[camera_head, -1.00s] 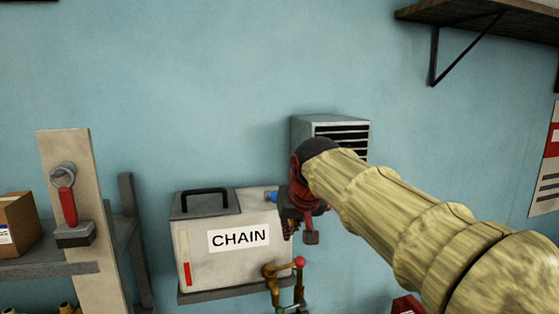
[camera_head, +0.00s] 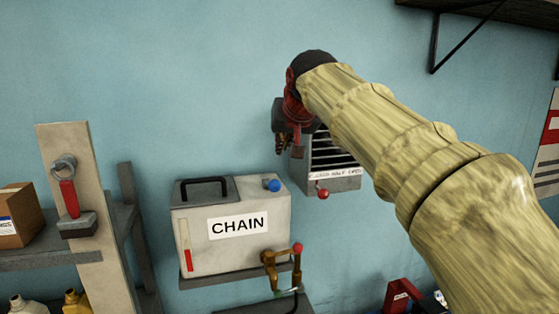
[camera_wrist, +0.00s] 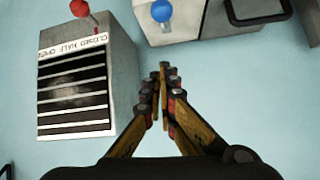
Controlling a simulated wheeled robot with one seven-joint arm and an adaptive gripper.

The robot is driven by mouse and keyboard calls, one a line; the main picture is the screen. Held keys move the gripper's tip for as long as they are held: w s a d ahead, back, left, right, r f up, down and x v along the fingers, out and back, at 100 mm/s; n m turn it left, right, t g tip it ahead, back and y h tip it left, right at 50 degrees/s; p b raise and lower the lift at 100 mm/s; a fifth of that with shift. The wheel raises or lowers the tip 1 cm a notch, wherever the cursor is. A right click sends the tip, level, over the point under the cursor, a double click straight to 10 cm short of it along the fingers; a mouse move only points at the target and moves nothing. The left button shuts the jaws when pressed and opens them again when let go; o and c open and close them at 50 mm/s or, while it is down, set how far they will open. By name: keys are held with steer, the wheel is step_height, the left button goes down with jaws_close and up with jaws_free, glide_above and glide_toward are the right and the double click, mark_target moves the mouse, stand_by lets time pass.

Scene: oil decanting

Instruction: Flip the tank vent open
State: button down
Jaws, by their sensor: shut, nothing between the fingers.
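The tank (camera_head: 205,255) is a pale box with a CHAIN label, a black handle and a red level strip, on a wall shelf. A blue knob (camera_head: 272,185), which I take for its vent, sits on the top near the right end. It also shows in the wrist view (camera_wrist: 162,11), at the top. Whether the vent is open or closed I cannot tell. My gripper (camera_head: 283,145) is above the tank's right end, apart from the knob. In the wrist view its fingers (camera_wrist: 164,72) are together with nothing between them.
A louvred wall box (camera_head: 335,180) with a red-knobbed lever (camera_head: 322,193) and a position label is right of the tank. A brass valve with a red knob (camera_head: 297,248) is at the tank's lower right. A shelf (camera_head: 40,258) stands left.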

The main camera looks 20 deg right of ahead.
mark_target(271, 184)
steer(key=a+p+x, duration=0.1)
steer(key=p+x, duration=0.1)
steer(key=x, duration=0.8)
steer(key=s+f, duration=0.2)
steer(key=s, duration=0.1)
steer(key=shift+s+d+p, duration=0.15)
steer(key=shift+s+p, duration=0.1)
steer(key=shift+p, duration=0.1)
steer(key=shift+f+b, duration=0.2)
steer(key=shift+b, duration=0.1)
